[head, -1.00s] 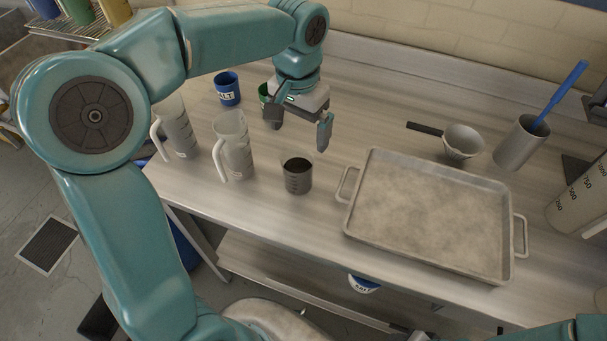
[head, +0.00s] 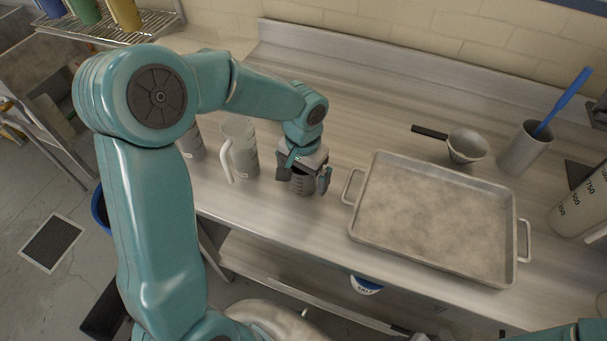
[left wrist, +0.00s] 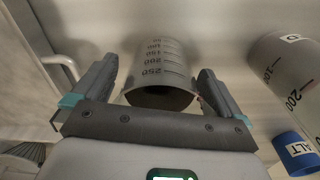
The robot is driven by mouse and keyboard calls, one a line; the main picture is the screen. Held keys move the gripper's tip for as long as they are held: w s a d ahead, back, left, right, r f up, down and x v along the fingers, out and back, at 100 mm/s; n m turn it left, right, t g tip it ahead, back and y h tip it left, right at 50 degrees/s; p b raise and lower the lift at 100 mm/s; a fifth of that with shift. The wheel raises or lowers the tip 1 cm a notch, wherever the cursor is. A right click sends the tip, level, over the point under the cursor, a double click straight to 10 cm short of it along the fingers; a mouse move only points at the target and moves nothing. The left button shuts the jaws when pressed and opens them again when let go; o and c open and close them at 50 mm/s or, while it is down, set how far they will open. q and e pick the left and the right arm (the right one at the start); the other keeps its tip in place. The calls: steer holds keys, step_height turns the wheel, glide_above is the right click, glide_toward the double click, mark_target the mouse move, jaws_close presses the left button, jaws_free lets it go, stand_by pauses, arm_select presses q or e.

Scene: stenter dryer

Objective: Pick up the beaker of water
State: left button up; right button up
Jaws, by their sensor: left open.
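The beaker (head: 303,184) is a small grey cup with dark graduation marks, standing upright on the steel table left of the tray. My left gripper (head: 304,176) is open, with one finger on each side of the beaker. In the left wrist view the beaker (left wrist: 162,62) sits between the two open fingers (left wrist: 157,75), with gaps showing on both sides. Its marks include 250. I cannot make out the water inside. My right gripper is out of view.
A large metal tray (head: 360,203) lies just right of the beaker. A measuring jug (head: 240,150) stands close on the left, with another jug (head: 190,143) partly behind my arm. A strainer (head: 467,147) and a metal cup (head: 523,150) stand at right. The back middle is clear.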

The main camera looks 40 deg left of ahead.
arm_select(q)
steer(key=c, duration=1.2)
steer(key=shift+w+r, duration=0.1)
steer(key=shift+r, duration=0.1)
